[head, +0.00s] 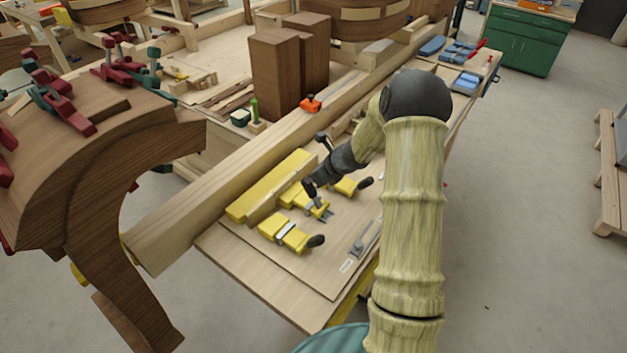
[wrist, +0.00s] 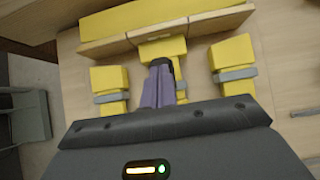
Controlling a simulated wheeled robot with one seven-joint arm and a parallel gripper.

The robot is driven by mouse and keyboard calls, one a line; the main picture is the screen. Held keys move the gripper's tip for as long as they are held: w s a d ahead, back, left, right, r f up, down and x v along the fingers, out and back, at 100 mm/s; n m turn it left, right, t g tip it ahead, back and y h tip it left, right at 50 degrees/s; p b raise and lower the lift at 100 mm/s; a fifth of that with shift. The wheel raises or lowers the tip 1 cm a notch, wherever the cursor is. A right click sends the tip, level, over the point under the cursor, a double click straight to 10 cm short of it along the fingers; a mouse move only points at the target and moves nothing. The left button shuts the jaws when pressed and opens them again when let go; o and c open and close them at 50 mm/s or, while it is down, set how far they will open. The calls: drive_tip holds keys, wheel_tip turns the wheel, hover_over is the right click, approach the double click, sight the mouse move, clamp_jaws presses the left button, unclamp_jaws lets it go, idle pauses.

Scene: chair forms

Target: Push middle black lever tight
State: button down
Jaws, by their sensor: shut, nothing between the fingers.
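Three yellow clamps with black levers sit in a row on a wooden board. The middle clamp (head: 303,198) is partly covered by my gripper (head: 309,188); in the wrist view its yellow block (wrist: 163,48) shows just beyond my fingertips. The middle black lever is not clearly visible; a dark piece (wrist: 161,64) at my fingertips may be the lever or the fingertips. My gripper (wrist: 158,85) is shut and points down at the middle clamp; I cannot tell whether it touches. The near clamp's lever (head: 316,241) and the far clamp's lever (head: 365,181) stick out to the right.
A yellow bar (head: 262,190) and a wooden strip run behind the clamps. A long beam (head: 205,190) lies along the bench. A curved dark wood piece (head: 95,150) with red clamps stands at left. A grey metal tool (head: 366,236) lies right of the clamps. Open floor lies right.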

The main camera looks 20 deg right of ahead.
drive_tip(key=shift+w+a+f, duration=0.1)
drive_tip(key=shift+w, duration=0.1)
drive_tip(key=shift+a, duration=0.1)
idle(0.4)
drive_tip(key=shift+d+r, duration=0.35)
drive_tip(key=shift+r, duration=0.05)
drive_tip(key=s+d+r, duration=0.2)
drive_tip(key=s+r, duration=0.2)
drive_tip(key=r, duration=0.7)
drive_tip(key=shift+d+r, duration=0.15)
drive_tip(key=shift+d, duration=0.05)
drive_tip(key=shift+s, duration=0.1)
